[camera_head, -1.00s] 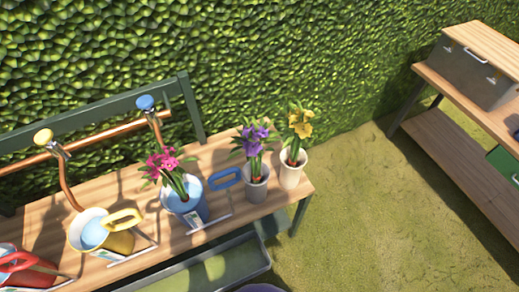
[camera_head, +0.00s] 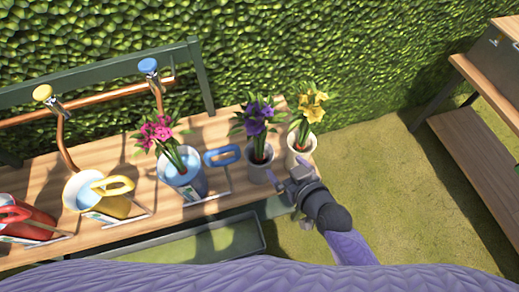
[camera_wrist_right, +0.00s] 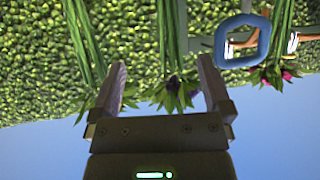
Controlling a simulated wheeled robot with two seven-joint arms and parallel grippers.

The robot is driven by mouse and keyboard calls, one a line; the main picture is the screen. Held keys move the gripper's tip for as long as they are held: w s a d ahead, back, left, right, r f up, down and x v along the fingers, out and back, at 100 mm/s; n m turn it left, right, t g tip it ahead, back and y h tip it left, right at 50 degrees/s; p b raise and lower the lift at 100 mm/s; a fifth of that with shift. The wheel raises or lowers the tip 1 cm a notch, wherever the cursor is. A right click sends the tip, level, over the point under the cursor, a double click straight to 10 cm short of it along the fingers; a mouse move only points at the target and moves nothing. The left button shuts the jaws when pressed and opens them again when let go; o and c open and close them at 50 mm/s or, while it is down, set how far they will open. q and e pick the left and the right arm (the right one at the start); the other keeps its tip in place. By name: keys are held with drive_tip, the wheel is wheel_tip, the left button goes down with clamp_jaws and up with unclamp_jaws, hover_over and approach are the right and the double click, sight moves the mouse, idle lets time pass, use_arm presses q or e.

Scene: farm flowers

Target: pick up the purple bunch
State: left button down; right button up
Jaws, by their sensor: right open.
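The purple bunch (camera_head: 257,117) stands upright in a grey-white pot (camera_head: 260,166) on the wooden bench, between the blue watering can and the yellow bunch. My right gripper (camera_head: 296,182) is open and empty in front of the pots, to the right of and below the purple bunch. In the right wrist view, which looks upside down, the purple bunch (camera_wrist_right: 180,88) shows between the open fingers of my right gripper (camera_wrist_right: 163,80), with its green stems (camera_wrist_right: 172,30) rising above them in the picture. Whether the fingers touch the stems cannot be told. My left gripper is not in view.
The yellow bunch (camera_head: 309,108) in a white pot (camera_head: 301,146) stands close on the right. A blue watering can (camera_head: 187,180) holding a pink bunch (camera_head: 157,132) stands on the left; its blue handle (camera_head: 222,155) reaches toward the purple pot. A hedge (camera_head: 300,45) is behind.

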sight(264, 138)
drive_tip(key=shift+t+y, duration=0.4)
drive_tip(key=w+a+b, duration=0.1)
drive_tip(key=w+a, duration=0.1)
drive_tip(key=w+a+b, duration=0.1)
drive_tip(key=w, duration=0.2)
drive_tip(key=w+a+b, duration=0.1)
drive_tip(key=w+a, duration=0.1)
drive_tip(key=w, duration=0.1)
drive_tip(key=shift+w+a+r, duration=0.25)
drive_tip(key=shift+a, duration=0.05)
drive_tip(key=shift+w+a+f, duration=0.1)
drive_tip(key=shift+w+a, duration=0.1)
drive_tip(key=shift+w, duration=0.2)
clamp_jaws()
